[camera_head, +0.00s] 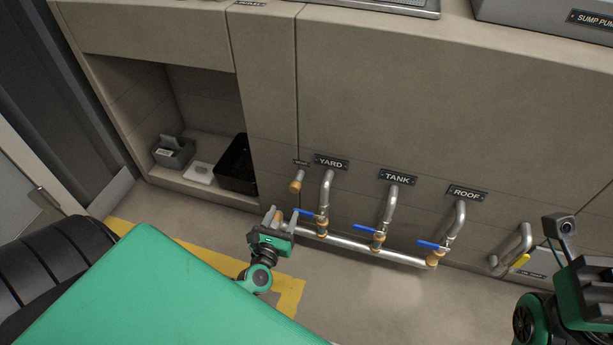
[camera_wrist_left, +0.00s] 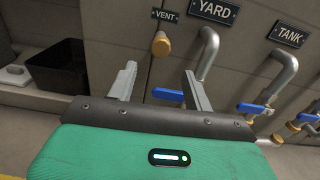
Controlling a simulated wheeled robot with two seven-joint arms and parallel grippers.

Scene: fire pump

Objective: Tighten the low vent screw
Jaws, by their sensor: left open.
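A small vent pipe with an orange-brown round screw cap (camera_head: 296,186) sticks out of the lower wall, left of the YARD pipe. In the left wrist view the cap (camera_wrist_left: 161,45) sits under the VENT label (camera_wrist_left: 165,15). My left gripper (camera_head: 280,214) is open, below the cap and apart from it. In the left wrist view its two fingers (camera_wrist_left: 160,72) point up toward the cap, with a gap between them. A second orange-brown piece (camera_head: 277,215) shows between the fingers at the left end of the low pipe. My right gripper (camera_head: 590,290) is partly cut off at the right edge.
The YARD pipe (camera_head: 326,190), TANK pipe (camera_head: 390,208) and ROOF pipe (camera_head: 458,220) join a low horizontal pipe (camera_head: 350,244). The blue YARD valve lever (camera_head: 308,213) lies close right of my left gripper. A black bin (camera_head: 237,165) stands in the recess to the left.

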